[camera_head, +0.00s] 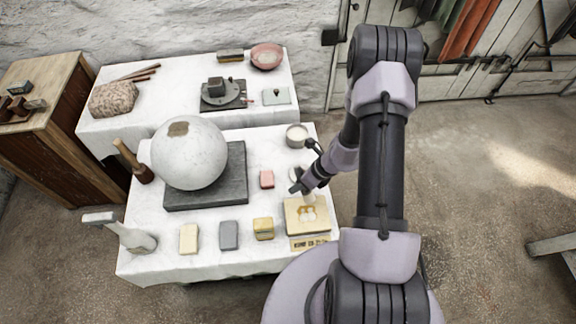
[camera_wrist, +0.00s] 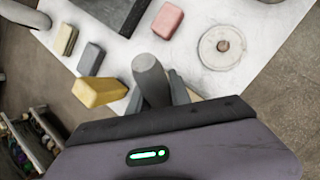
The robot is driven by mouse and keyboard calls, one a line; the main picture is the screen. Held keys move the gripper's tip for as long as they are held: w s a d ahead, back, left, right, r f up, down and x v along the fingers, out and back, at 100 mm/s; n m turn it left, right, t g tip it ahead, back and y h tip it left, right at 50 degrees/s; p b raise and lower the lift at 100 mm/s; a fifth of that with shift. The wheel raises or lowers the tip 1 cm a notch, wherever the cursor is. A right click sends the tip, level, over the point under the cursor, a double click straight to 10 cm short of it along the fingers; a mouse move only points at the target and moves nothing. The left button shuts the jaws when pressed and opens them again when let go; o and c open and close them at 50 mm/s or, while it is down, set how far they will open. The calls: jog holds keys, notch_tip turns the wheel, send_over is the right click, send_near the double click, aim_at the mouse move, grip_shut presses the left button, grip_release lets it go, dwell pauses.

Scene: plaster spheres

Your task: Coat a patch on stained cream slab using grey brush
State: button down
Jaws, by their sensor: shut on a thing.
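The stained cream slab (camera_head: 293,226) lies at the front right of the white-covered table in the head view, with yellowish-brown marks on its top. My gripper (camera_head: 303,188) is over the slab's back edge. In the wrist view my gripper (camera_wrist: 156,98) is shut on the grey brush (camera_wrist: 150,72), whose rounded grey handle end shows between the fingers. The brush's bristles are hidden in the wrist view, and I cannot tell whether they touch the slab. Most of the slab is hidden behind my gripper there.
A white sphere (camera_head: 188,152) stands on a dark slab (camera_head: 235,190) to the left. A pink block (camera_head: 266,180), a yellow block (camera_head: 263,228), a grey block (camera_head: 229,235) and a round lid (camera_wrist: 222,62) lie nearby.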

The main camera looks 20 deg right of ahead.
jog(key=b, duration=0.3)
send_over(298, 200)
notch_tip(298, 200, down, 4)
jog(key=shift+s+f, duration=0.1)
notch_tip(298, 200, down, 3)
jog(key=b, duration=0.3)
jog(key=shift+s+d, duration=0.1)
jog(key=shift+s, duration=0.05)
jog(key=shift+s+d, duration=0.15)
jog(key=shift+d, duration=0.5)
jog(key=shift+a, duration=0.1)
